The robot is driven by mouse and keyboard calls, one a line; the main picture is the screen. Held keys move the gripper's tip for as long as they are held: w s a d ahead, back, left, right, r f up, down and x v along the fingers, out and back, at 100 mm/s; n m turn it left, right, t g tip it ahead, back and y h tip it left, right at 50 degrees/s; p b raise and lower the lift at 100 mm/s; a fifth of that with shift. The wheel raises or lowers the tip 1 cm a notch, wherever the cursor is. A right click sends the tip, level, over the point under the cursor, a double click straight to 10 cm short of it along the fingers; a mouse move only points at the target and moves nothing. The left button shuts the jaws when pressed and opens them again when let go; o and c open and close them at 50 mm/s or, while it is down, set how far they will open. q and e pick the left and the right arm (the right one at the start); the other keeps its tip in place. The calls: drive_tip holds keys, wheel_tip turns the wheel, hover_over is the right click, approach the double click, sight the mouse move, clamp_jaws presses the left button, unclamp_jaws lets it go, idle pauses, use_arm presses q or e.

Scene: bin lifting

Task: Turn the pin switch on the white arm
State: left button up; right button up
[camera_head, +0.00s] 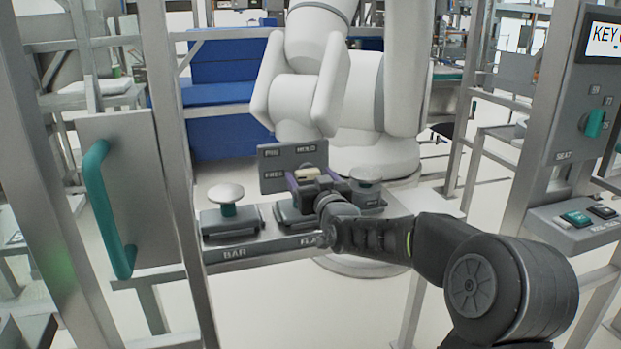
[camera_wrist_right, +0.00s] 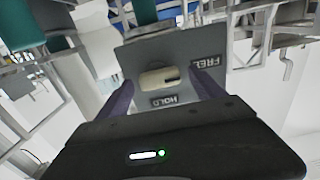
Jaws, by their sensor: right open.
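The white arm (camera_head: 300,80) stands behind the rail. In front of it is a grey plate (camera_head: 275,160) marked PIN, HOLD and FREE, carrying a cream pin switch (camera_head: 307,174). In the right wrist view the switch (camera_wrist_right: 160,78) is an elongated knob with a dark mark at one end, lying roughly crosswise in that picture. My right gripper (camera_head: 312,184) is open, its two purple fingers on either side of the knob, apparently with gaps. I cannot tell whether the fingertips reach as deep as the knob. My left gripper is not in view.
A rail marked BAR (camera_head: 235,253) runs below the plate, with mushroom-shaped knobs (camera_head: 226,193) on blocks. A panel with a teal handle (camera_head: 105,210) is at left. A post with a KEY display (camera_head: 603,40) and a teal knob (camera_head: 594,123) is at right.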

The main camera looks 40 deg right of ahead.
drive_tip(key=shift+c, duration=0.5)
drive_tip(key=c, duration=1.3)
drive_tip(key=shift+o, duration=0.2)
